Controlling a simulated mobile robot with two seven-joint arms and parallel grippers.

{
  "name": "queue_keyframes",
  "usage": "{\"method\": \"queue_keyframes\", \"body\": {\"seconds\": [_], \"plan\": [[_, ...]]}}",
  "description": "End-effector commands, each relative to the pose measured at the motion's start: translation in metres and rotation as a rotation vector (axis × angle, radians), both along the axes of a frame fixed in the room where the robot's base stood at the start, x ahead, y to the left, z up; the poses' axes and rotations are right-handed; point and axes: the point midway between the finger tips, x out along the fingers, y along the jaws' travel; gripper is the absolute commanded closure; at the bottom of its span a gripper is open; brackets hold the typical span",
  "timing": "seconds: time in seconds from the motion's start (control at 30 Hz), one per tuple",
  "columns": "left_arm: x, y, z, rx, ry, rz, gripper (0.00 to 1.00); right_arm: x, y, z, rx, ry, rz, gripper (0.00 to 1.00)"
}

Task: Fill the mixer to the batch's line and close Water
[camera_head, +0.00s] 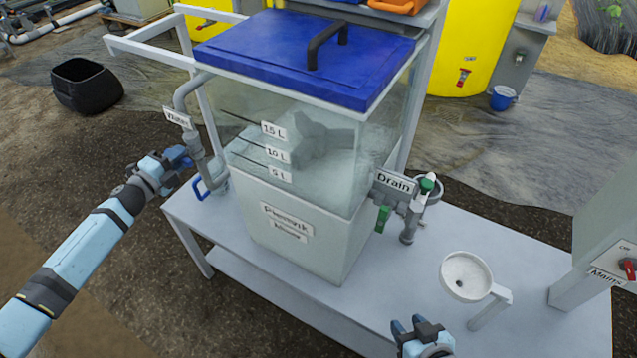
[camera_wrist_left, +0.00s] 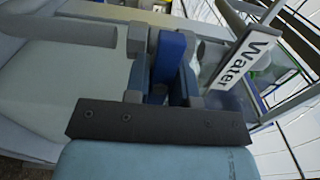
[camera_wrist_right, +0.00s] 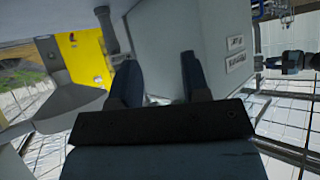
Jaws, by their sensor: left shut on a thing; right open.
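The mixer (camera_head: 300,170) is a clear-walled tank with a blue lid (camera_head: 300,50) and a white lower front. Its lines read 15 L, 10 L and 5 L. Pale liquid seems to stand near the 10 L line (camera_head: 277,155); its exact level is hard to tell. The Water label (camera_head: 177,118) hangs on the grey pipe at the tank's left. My left gripper (camera_head: 180,160) is shut on the blue Water valve handle (camera_wrist_left: 168,60), which shows between its fingers in the left wrist view. My right gripper (camera_head: 420,328) is open and empty above the bench's front edge.
The Drain valve (camera_head: 383,216) with a green handle is right of the tank. A Mains box (camera_head: 612,250) is at far right. A black pot (camera_head: 86,85) sits on the ground at left.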

Motion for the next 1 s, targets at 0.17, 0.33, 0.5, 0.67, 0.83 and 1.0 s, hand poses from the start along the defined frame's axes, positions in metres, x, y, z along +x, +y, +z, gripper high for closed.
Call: {"method": "queue_keyframes", "body": {"seconds": [0.17, 0.33, 0.5, 0.67, 0.83, 1.0], "plan": [[0.0, 0.0, 0.008, -0.15, 0.089, 0.001, 0.97, 0.001, -0.002, 0.024, -0.012, -0.01, 0.004, 0.57], [0.0, 0.001, 0.01, -0.492, 0.288, 0.003, 0.98, -0.005, -0.006, 0.047, -0.041, -0.037, 0.022, 0.57], [0.0, 0.001, 0.007, -0.861, 0.499, 0.002, 0.97, -0.007, -0.007, 0.069, -0.054, -0.052, 0.03, 0.57], [0.0, 0.0, 0.003, -1.063, 0.614, 0.0, 0.97, -0.007, -0.007, 0.075, -0.054, -0.05, 0.029, 0.57], [0.0, 0.0, 0.0, -1.094, 0.631, 0.0, 0.97, -0.007, -0.007, 0.074, -0.053, -0.05, 0.029, 0.57], [0.0, 0.0, 0.0, -1.092, 0.629, 0.0, 0.97, -0.007, -0.007, 0.074, -0.053, -0.049, 0.029, 0.57]]}}
